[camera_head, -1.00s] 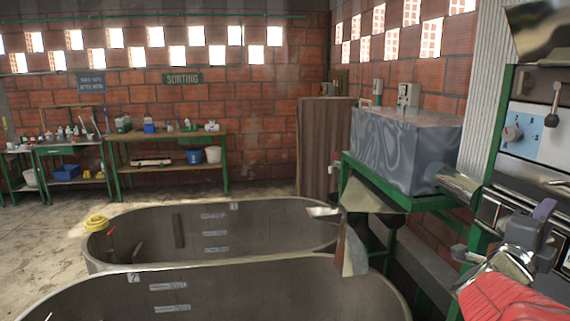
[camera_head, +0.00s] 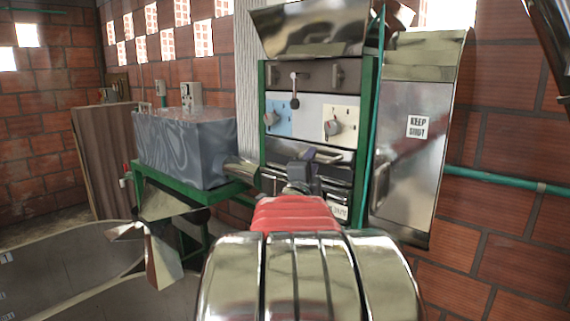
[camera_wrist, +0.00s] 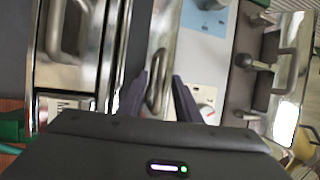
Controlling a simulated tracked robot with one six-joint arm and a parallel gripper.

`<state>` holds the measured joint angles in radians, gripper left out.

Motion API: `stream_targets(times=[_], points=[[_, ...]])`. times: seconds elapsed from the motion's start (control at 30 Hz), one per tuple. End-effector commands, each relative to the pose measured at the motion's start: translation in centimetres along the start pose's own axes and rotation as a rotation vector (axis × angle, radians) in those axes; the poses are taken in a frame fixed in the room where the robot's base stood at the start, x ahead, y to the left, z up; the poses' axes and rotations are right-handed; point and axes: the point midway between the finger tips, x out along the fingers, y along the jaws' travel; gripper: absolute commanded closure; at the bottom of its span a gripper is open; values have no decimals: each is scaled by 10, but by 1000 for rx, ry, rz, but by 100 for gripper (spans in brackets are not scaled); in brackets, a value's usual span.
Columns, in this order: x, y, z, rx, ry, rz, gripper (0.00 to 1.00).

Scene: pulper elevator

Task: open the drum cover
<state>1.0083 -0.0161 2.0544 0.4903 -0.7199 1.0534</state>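The pulper machine has a green frame, and no part carries a readable drum cover label. A shiny panel with a bar handle (camera_head: 320,157) lies below its dials; the handle also shows in the wrist view (camera_wrist: 157,78). Further right stands a metal door (camera_head: 405,160) marked KEEP SHUT, with its own handle at its left edge. My gripper (camera_head: 300,170) points at the machine front. In the wrist view its two dark fingers (camera_wrist: 163,85) are apart, with the bar handle seen between and beyond them. Whether they touch it I cannot tell. My arm hides the lower machine front.
A blue dial plate (camera_head: 278,118), a cream dial plate (camera_head: 341,122) and a lever (camera_head: 295,90) sit above the handle. A grey box (camera_head: 185,148) on a green stand is at left, above a grey tank (camera_head: 60,265). A green pipe (camera_head: 505,180) runs along the right wall.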

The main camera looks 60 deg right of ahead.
Motion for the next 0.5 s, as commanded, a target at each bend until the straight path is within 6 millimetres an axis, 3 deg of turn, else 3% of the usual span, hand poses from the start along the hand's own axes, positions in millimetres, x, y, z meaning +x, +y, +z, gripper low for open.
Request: stream_targets(times=[0.27,0.5], points=[[1,0,1,0,-1,0,70],[0,0,1,0,-2,0,87]])
